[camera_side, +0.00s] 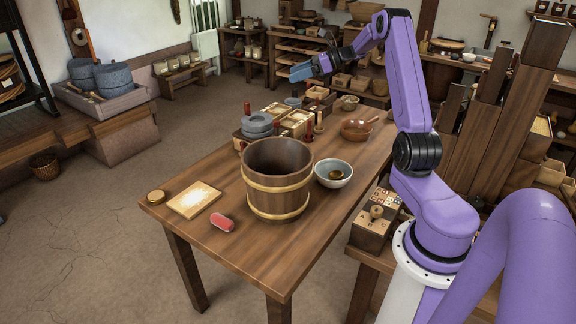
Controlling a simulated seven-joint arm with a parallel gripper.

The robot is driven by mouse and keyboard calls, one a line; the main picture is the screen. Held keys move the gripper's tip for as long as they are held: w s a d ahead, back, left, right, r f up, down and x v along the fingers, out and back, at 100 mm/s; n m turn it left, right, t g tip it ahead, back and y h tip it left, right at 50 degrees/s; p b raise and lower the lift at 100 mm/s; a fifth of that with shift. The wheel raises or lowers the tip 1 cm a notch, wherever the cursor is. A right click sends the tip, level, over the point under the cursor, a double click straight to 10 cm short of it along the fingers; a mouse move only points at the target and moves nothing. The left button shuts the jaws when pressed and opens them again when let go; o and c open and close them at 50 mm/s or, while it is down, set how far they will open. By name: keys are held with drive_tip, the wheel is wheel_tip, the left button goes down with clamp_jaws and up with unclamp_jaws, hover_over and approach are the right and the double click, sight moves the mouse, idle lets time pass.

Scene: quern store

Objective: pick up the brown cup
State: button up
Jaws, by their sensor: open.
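I cannot single out a brown cup for certain. A brown wooden bucket (278,190) with pale hoops stands upright at the table's middle and is the largest vessel there. A reddish-brown bowl (356,131) with a spoon-like handle sits at the table's far right. A pale grey-blue bowl (323,179) right of the bucket holds something small and brown, too small to make out. My gripper (303,71) is open and raised above the far end of the table, apart from all these vessels. Nothing shows between its blue fingers.
The wooden table (250,262) also bears a pale board (194,200), a red cylinder-like piece (222,222), a small round lidded piece (156,196), and a small stone quern (257,125) beside divided boxes (297,122). Its near front is clear. Tall wooden blocks (520,105) stand at right.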

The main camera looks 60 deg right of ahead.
drive_tip(key=f, duration=2.9)
drive_tip(key=shift+a+f, duration=0.1)
drive_tip(key=shift+a, duration=0.1)
wheel_tip(320, 180, down, 3)
drive_tip(key=shift+r, duration=0.1)
drive_tip(key=shift+x, duration=1.1)
drive_tip(key=shift+w+a+f, duration=0.25)
drive_tip(key=shift+w+f, duration=0.05)
drive_tip(key=shift+w, duration=0.05)
drive_tip(key=c, duration=1.1)
